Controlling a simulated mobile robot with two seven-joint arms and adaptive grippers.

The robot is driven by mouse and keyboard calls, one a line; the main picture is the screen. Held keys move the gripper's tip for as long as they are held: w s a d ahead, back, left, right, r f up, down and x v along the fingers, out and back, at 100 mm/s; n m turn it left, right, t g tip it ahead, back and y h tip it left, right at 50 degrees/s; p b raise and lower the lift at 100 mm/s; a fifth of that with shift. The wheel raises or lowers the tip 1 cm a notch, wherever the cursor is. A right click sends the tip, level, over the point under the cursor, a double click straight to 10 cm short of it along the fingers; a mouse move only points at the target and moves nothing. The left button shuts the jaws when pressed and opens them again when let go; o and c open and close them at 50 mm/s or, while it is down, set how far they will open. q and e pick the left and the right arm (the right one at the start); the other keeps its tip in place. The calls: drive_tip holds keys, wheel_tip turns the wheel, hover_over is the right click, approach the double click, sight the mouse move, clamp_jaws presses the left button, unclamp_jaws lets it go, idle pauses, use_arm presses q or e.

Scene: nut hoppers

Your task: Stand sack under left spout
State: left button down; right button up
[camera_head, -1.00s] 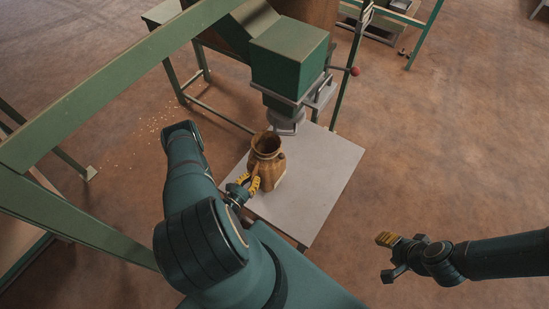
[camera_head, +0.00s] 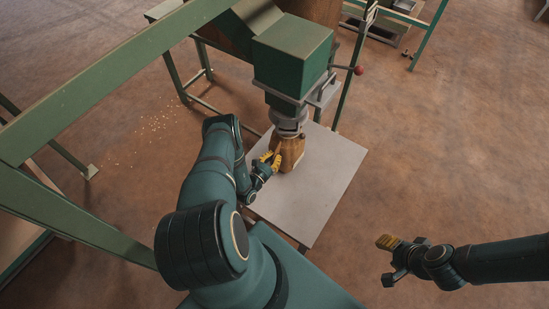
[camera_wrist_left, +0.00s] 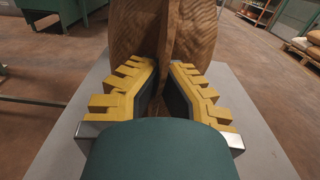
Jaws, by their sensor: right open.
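The brown sack (camera_head: 291,152) stands upright on the grey table, directly below the grey spout (camera_head: 289,122) of the green hopper box. Its mouth is hidden by the spout in the head view. My left gripper (camera_head: 270,162) is at the sack's near left side. In the left wrist view its yellow fingers (camera_wrist_left: 163,75) close on a vertical fold of the sack (camera_wrist_left: 195,30). My right gripper (camera_head: 385,243) is open and empty, out over the floor to the right, away from the table.
The green hopper box (camera_head: 292,62) and its frame stand just above and behind the sack. A red-knobbed lever (camera_head: 358,70) sticks out at its right. The table (camera_head: 315,190) is bare to the right and front. Small pale bits lie on the floor at left.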

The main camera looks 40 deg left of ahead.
use_arm(q)
drive_tip(key=shift+f, duration=0.15)
drive_tip(key=shift+f, duration=0.15)
drive_tip(key=c, duration=1.1)
unclamp_jaws()
drive_tip(key=shift+c, duration=0.2)
drive_tip(key=s+d, duration=0.1)
drive_tip(key=s, duration=1.1)
drive_tip(key=shift+d, duration=0.15)
